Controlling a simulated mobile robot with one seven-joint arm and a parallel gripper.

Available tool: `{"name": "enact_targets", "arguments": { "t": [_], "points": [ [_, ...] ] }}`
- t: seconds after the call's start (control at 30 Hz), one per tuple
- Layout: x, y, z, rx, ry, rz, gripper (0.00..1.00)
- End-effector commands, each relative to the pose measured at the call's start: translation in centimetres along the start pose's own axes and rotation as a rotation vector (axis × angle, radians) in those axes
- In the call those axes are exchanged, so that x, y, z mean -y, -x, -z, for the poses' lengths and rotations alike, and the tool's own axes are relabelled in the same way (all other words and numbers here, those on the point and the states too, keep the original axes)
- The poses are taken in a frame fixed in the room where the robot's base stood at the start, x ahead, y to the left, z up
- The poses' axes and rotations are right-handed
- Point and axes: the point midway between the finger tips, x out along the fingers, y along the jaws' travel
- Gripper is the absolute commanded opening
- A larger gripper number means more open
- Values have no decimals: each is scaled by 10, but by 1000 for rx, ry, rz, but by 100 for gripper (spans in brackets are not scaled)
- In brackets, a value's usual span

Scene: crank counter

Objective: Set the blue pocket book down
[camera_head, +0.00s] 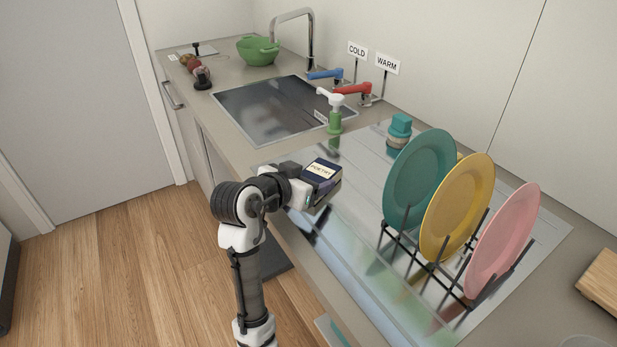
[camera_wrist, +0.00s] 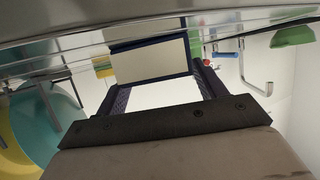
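The blue pocket book (camera_head: 322,170) has a dark blue cover with a pale label reading "POETRY". My gripper (camera_head: 312,188) is shut on it and holds it over the near edge of the shiny drainboard (camera_head: 350,235). In the wrist view the book (camera_wrist: 150,62) sits between the two dark fingers of my gripper (camera_wrist: 158,78), its pale page block and blue cover edges showing. I cannot tell how far the book is above the surface.
A black rack (camera_head: 425,262) with teal, yellow and pink plates stands to the right. The dark sink (camera_head: 275,108) lies to the left. A wooden board (camera_head: 600,283) is at far right.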

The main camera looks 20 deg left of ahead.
Motion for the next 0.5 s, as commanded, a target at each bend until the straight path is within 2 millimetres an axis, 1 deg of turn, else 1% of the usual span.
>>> {"name": "enact_targets", "arguments": {
  "t": [0.03,0.07,0.1,0.37,0.43,0.5],
  "points": [
    [0,0,0,0,0,0,77],
    [0,0,0,0,0,0,81],
    [0,0,0,0,0,0,81],
    [0,1,2,0,0,0,81],
    [0,3,6,0,-1,1,81],
    [1,11,3,-1,-1,2,81]
  ]
}}
